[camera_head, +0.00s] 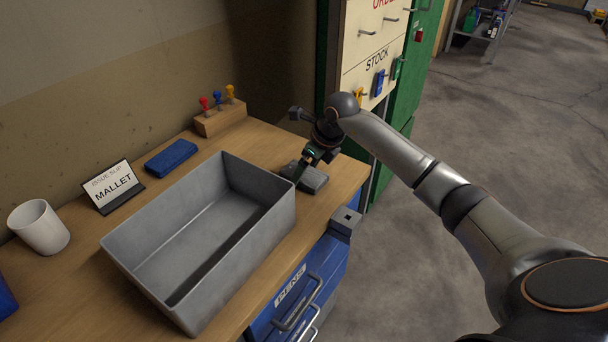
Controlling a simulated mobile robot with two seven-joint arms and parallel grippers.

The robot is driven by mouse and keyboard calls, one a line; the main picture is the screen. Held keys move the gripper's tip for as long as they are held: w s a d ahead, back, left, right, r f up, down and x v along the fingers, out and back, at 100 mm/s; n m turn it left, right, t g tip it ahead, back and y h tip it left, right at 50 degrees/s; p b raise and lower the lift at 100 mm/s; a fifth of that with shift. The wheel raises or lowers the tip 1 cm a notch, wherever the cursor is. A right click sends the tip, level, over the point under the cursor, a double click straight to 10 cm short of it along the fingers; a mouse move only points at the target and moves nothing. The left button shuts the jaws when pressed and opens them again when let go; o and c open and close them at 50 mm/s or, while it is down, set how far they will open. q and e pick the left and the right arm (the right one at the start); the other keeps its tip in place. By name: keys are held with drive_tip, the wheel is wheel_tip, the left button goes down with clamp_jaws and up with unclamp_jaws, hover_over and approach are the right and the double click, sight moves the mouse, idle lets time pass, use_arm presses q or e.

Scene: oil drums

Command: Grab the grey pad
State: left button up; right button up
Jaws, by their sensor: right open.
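The grey pad (308,178) lies flat on the wooden bench top, just right of the grey bin, near the bench's right end. My right gripper (306,166) is open and points down at the pad's far side. Its fingertips are close over or beside the pad, and part of the pad is hidden behind them. I cannot tell whether they touch it. My left gripper is not in view.
An empty grey bin (282,206) fills the bench middle. Behind it are a blue pad (171,157), a wooden stamp rack (221,121), a MALLET sign (114,187) and a white mug (39,227). A cabinet (365,60) stands beyond the bench.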

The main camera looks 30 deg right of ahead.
drive_tip(key=c, duration=1.2)
drive_tip(key=shift+o, duration=0.2)
